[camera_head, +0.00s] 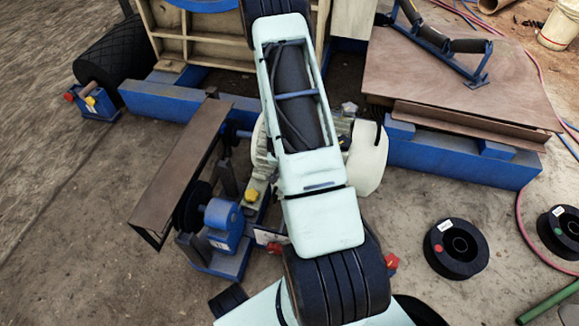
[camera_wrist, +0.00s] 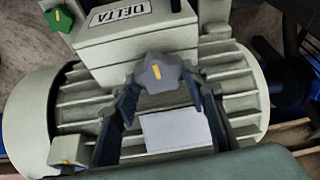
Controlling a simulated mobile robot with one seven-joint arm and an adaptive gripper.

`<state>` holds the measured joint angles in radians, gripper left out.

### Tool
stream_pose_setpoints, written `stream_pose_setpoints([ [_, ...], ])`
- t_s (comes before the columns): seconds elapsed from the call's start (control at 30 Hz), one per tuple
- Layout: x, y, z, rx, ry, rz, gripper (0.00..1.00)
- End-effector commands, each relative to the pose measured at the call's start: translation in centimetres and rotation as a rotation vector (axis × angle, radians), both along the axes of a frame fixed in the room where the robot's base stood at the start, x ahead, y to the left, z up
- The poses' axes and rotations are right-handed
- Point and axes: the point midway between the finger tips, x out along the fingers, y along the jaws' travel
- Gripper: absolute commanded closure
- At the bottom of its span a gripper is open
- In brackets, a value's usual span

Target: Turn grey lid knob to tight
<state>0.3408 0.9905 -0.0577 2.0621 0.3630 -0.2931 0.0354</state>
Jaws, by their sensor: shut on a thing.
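In the wrist view, the grey lid knob (camera_wrist: 160,75) is a lobed knob with a yellow mark, on the front of the pale terminal box (camera_wrist: 130,45) labelled DELTA. The mark stands nearly upright in the picture, slightly tilted. My gripper (camera_wrist: 163,82) has one dark finger on each side of the knob and is shut on it. The box sits on a ribbed pale motor (camera_wrist: 235,75). In the head view my arm covers the knob and my gripper; only parts of the pale motor show beside it.
A green knob (camera_wrist: 60,18) sits at the box's upper left. In the head view, a brown plate guard (camera_head: 180,165) and a blue bearing block (camera_head: 222,222) stand left of my arm. Black spools (camera_head: 456,248) lie on the ground at right. A blue beam (camera_head: 450,165) runs behind.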

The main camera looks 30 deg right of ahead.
Motion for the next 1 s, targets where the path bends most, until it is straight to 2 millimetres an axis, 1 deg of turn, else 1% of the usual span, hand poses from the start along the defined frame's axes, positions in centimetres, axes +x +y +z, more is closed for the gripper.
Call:
stream_pose_setpoints([
  [0.3,0.22,0.26,0.29,-0.001,0.001,-0.285,0.85],
  [0.5,0.26,0.26,0.29,-0.002,0.002,-0.430,0.85],
  [0.7,0.30,0.23,0.18,-0.001,0.001,-0.530,0.85],
  [1.0,0.32,0.23,0.03,0.002,0.001,-0.596,0.85],
])
